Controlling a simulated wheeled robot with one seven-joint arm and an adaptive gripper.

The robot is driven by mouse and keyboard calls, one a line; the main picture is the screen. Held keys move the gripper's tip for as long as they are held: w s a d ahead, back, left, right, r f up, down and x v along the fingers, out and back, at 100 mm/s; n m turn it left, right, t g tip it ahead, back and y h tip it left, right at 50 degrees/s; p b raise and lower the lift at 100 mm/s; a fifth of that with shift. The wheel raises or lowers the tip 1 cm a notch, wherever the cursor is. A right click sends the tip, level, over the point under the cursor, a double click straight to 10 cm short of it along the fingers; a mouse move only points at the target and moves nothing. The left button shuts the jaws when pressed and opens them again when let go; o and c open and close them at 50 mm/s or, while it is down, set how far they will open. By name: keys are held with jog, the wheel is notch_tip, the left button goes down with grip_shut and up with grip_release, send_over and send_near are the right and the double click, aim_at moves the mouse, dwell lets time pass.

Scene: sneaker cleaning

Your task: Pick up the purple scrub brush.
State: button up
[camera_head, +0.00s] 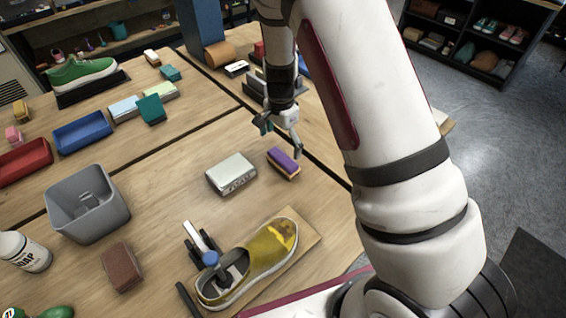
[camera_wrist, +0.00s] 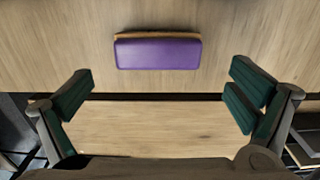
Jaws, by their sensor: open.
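The purple scrub brush (camera_head: 284,161) lies on the wooden table, to the right of a pale grey block marked FOAM. It has a purple top and a tan lower part. In the wrist view the brush (camera_wrist: 158,53) lies crosswise, above the gap between the fingers. My gripper (camera_head: 281,137) is open and empty, above the table and just beyond the brush in the head view. In the wrist view its green-padded fingers (camera_wrist: 158,100) are spread wide, one at each side, apart from the brush.
The foam block (camera_head: 231,174) is the closest object to the brush. A yellow shoe (camera_head: 262,262) on a board stands nearer the front. A grey bin (camera_head: 88,205) is at the left. Dark seams cross the table. Bare wood surrounds the brush.

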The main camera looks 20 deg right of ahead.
aim_at(283, 158)
jog(key=shift+s+d+f+p, duration=0.1)
jog(key=shift+f+p, duration=0.2)
jog(key=shift+f, duration=1.1)
jog(key=shift+d+f+p, duration=0.1)
jog(key=shift+f+p, duration=0.2)
jog(key=shift+f, duration=1.1)
jog(key=c, duration=0.9)
